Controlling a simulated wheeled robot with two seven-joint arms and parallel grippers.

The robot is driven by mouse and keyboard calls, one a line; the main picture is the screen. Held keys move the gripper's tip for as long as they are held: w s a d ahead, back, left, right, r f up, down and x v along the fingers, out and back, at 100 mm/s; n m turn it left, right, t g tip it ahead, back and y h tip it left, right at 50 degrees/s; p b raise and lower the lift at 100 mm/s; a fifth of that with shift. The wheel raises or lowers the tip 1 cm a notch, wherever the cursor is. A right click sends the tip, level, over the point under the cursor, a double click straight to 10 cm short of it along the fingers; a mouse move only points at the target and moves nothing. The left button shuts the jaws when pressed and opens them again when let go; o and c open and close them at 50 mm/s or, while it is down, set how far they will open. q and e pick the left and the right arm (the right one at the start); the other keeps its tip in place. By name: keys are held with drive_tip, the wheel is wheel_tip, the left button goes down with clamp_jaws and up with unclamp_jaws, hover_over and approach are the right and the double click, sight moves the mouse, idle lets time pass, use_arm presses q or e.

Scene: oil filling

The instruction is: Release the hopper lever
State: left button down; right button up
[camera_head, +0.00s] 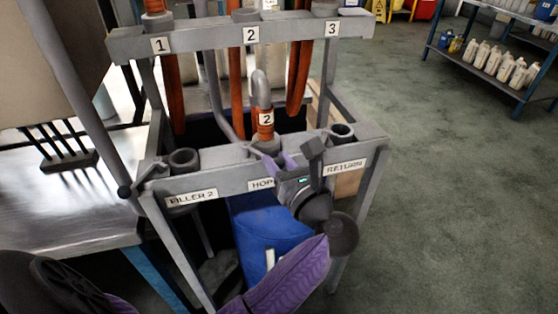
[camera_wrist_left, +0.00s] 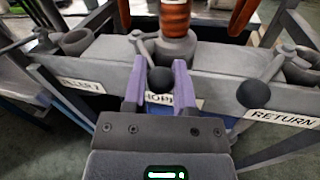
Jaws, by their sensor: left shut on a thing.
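The hopper lever (camera_wrist_left: 146,49) is a grey handle on the middle socket, with a black ball knob (camera_wrist_left: 161,80) at its end. My left gripper (camera_wrist_left: 158,82) is shut on this lever, its two purple fingers on either side of the knob. In the head view my left gripper (camera_head: 279,160) is at the front rail, and its wrist hides part of the HOPPER label (camera_head: 261,184) and most of the lever. My right gripper is not in view.
The grey rack has a FILLER 2 socket (camera_head: 183,160) at left and an open RETURN socket (camera_head: 341,132) at right. The RETURN lever's black knob (camera_wrist_left: 253,94) is beside my gripper. A blue container (camera_head: 262,222) stands below. Open floor lies to the right.

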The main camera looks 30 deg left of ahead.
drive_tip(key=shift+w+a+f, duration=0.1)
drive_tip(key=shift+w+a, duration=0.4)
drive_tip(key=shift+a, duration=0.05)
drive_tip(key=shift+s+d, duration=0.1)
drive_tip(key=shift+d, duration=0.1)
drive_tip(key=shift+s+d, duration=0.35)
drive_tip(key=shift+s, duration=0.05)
use_arm(q)
drive_tip(key=shift+r, duration=0.1)
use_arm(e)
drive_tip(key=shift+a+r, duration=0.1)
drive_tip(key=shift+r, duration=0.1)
